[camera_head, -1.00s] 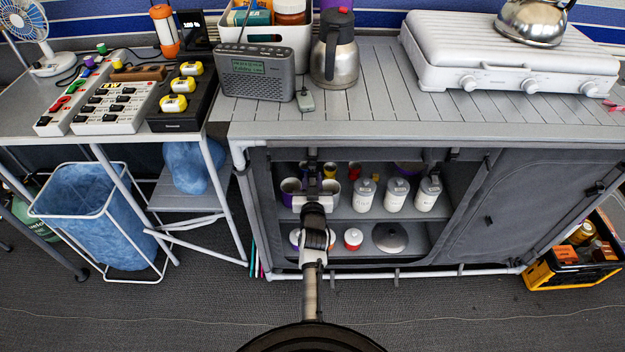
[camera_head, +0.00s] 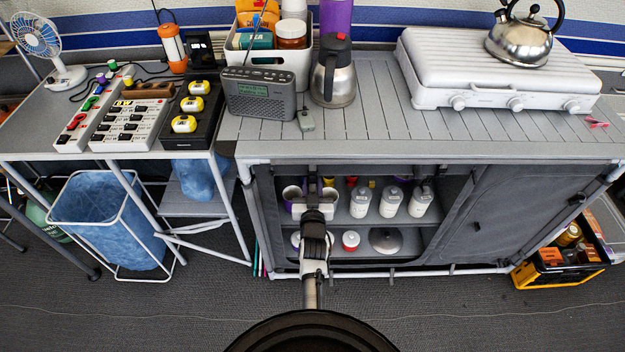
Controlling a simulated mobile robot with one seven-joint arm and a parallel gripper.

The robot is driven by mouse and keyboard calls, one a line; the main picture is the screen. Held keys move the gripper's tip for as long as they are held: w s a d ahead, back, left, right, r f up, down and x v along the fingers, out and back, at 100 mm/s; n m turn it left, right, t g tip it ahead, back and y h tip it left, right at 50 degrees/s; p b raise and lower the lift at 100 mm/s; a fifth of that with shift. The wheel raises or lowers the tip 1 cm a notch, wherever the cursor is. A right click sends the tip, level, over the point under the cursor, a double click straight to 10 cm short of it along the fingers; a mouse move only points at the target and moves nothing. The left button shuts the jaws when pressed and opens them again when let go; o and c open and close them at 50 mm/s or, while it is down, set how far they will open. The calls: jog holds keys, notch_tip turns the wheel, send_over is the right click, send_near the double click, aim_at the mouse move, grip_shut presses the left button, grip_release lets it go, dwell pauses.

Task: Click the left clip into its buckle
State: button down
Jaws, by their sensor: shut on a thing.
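The grey fabric cabinet (camera_head: 345,158) has its left front rolled open under the counter. A dark strap (camera_head: 312,172) hangs from its top edge at the upper left of the opening. My gripper (camera_head: 314,188) is at the lower end of this strap, in front of the upper shelf. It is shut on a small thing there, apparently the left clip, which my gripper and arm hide. The buckle cannot be made out; it is too small or hidden. Another dark strap (camera_head: 428,170) hangs further right at the top edge.
The right cabinet door (camera_head: 520,215) is shut. The floor in front is clear.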

jog(key=shift+s+r, duration=0.2)
jog(key=shift+r, duration=0.45)
jog(key=c, duration=1.3)
grip_release()
jog(key=shift+s+f, duration=0.15)
jog(key=shift+s, duration=0.05)
